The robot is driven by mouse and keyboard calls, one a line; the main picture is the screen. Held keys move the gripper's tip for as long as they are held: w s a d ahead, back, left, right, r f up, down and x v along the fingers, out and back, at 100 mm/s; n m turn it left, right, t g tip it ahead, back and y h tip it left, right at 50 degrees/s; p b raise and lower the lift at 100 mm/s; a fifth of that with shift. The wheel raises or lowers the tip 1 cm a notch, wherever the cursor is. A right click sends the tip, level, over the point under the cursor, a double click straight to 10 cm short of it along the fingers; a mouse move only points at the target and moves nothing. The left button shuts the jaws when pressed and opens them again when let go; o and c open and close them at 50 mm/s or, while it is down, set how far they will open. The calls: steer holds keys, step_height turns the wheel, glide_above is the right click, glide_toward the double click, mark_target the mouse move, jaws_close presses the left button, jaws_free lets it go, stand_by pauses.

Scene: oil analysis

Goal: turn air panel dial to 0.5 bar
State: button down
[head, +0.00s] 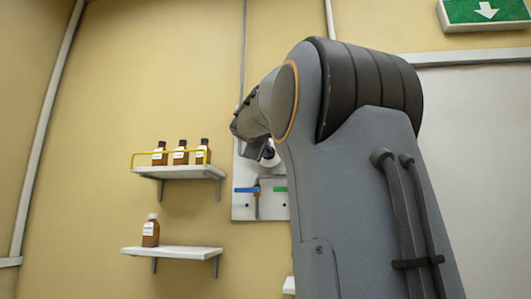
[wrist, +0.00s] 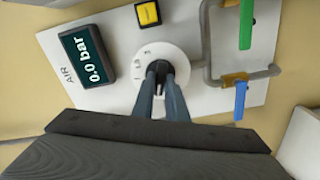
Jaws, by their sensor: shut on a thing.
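The air panel (wrist: 120,38) is a white plate on the wall, shown rotated in the wrist view. Its round white dial (wrist: 175,53) has a printed scale around it, partly covered by my fingers. A dark display (wrist: 88,55) beside the dial, under the word AIR, reads 0.0 bar. My gripper (wrist: 162,72) is shut on the dial's knob, which is mostly hidden between the fingers. In the head view my arm hides much of the panel (head: 243,207), and the fingertips cannot be made out.
A yellow button (wrist: 148,14), a green valve handle (wrist: 246,24), a blue valve handle (wrist: 240,100) and grey pipes sit close to the dial. Left of the panel, an upper shelf (head: 180,173) holds three brown bottles and a lower shelf (head: 175,252) holds one.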

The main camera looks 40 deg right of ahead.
steer(key=m+b, duration=0.6)
steer(key=b, duration=0.1)
steer(key=shift+m+b, duration=0.35)
steer(key=shift+m, duration=0.05)
stand_by(0.3)
steer(key=c, duration=1.8)
jaws_free()
steer(key=shift+o, duration=0.2)
steer(key=b+v, duration=0.3)
steer(key=v, duration=0.4)
steer(key=shift+s+a, duration=0.25)
steer(key=shift+a, duration=0.05)
